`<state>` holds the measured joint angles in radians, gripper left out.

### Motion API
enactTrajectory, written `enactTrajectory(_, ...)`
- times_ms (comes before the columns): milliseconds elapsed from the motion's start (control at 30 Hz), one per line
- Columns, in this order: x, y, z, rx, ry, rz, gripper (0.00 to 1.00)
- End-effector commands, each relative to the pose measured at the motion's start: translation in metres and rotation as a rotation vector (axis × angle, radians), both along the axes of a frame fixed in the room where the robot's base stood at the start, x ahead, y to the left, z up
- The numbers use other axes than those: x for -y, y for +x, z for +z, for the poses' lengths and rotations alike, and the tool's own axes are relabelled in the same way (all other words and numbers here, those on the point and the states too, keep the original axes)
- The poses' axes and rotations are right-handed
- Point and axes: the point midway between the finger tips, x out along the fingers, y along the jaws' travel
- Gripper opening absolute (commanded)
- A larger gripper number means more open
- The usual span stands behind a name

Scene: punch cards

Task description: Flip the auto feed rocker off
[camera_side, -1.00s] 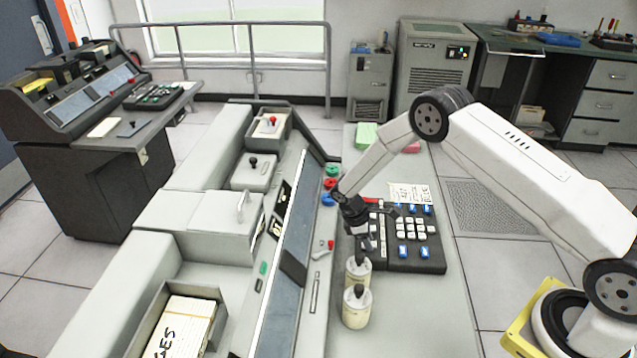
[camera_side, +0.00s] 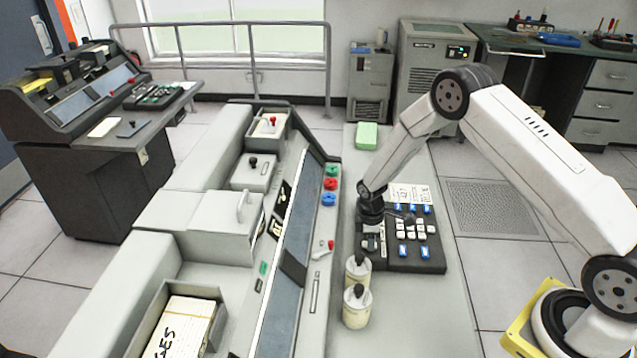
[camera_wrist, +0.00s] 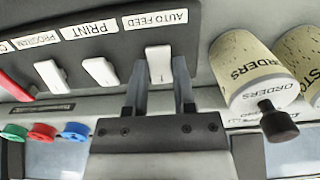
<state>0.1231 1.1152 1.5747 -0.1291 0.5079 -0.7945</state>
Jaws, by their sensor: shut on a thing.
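Whether the rocker is on or off I cannot tell. In the side view my gripper (camera_side: 369,240) is low at the left edge of the panel (camera_side: 428,266); my wrist partly hides the contact.
The print rocker (camera_wrist: 100,71) and another white rocker (camera_wrist: 51,76) are in the same row. Two cream cylinders with dark knobs, one marked "ORDERS" (camera_wrist: 247,70), stand close beside the panel. Green, red (camera_side: 331,184) and blue knobs are on the console.

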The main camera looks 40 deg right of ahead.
Motion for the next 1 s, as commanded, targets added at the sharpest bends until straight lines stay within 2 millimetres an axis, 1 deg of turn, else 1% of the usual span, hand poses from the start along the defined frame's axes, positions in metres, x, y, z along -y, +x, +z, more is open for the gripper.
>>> enactTrajectory(300, 0.0008, -0.0025, -0.0005, 0.074, 0.075, -0.001, 0.00)
enactTrajectory(733, 0.0014, -0.0022, -0.0002, 0.090, 0.086, 0.001, 0.00)
enactTrajectory(767, 0.0014, -0.0022, -0.0002, 0.090, 0.086, 0.001, 0.39)
enactTrajectory(800, 0.0014, -0.0021, -0.0002, 0.090, 0.086, 0.001, 0.51)
enactTrajectory(833, 0.0015, -0.0022, -0.0002, 0.090, 0.086, 0.000, 0.61)
enactTrajectory(867, 0.0016, -0.0021, -0.0002, 0.090, 0.086, 0.000, 0.68)
enactTrajectory(1000, 0.0019, -0.0022, -0.0002, 0.090, 0.086, 0.000, 0.68)
